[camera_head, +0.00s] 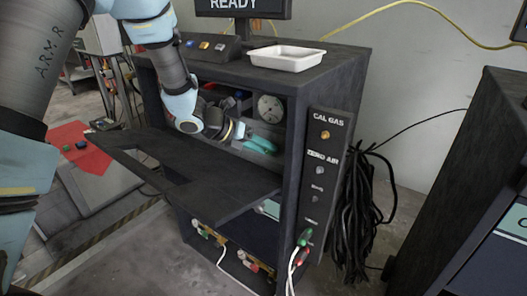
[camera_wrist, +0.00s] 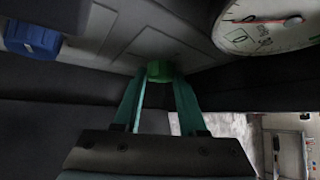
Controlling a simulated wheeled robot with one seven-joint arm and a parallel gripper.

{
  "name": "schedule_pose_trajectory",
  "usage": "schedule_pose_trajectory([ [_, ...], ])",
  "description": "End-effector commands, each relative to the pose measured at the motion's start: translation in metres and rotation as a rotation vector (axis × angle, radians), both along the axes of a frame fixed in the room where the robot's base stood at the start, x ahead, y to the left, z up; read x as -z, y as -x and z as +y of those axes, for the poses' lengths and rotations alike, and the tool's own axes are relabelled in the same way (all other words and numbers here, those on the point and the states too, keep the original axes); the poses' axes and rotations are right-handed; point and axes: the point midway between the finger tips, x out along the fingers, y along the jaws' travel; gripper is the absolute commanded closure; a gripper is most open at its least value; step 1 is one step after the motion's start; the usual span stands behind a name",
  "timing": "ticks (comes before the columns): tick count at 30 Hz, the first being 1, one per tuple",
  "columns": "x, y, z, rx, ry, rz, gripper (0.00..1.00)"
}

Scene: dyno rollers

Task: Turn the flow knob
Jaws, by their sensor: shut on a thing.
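A green knob (camera_wrist: 159,70) sits on the grey panel inside the cabinet, in the middle of the wrist view. No label naming it as the flow knob is readable. My gripper (camera_wrist: 160,82) has its two teal fingers on either side of the knob, shut on it. In the head view my gripper (camera_head: 264,144) reaches into the open bay below the round gauge (camera_head: 271,108). I cannot make out the green knob in that view. The gauge also shows in the wrist view (camera_wrist: 270,22), close by at the upper right.
A blue knob (camera_wrist: 32,38) is on the same panel at the left. The folded-down dark door (camera_head: 190,170) lies below my arm. A white tray (camera_head: 286,57) stands on the cabinet (camera_head: 350,62). Black cables (camera_head: 352,210) hang at its right side.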

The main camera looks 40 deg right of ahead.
Motion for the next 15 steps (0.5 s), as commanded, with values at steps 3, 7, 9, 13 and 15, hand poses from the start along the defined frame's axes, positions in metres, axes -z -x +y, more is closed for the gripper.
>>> schedule_pose_trajectory([
  [3,0.0001,0.0006,-0.0001,0.001,-0.006,-0.028,1.0],
  [7,-0.0005,0.0006,-0.0001,0.002,-0.008,-0.029,1.0],
  [9,-0.0005,0.0006,-0.0001,0.002,-0.008,-0.029,1.0],
  [13,-0.0004,0.0006,0.0,0.001,-0.008,-0.029,0.49],
  [15,-0.0003,0.0005,0.0,0.001,-0.008,-0.029,0.41],
])
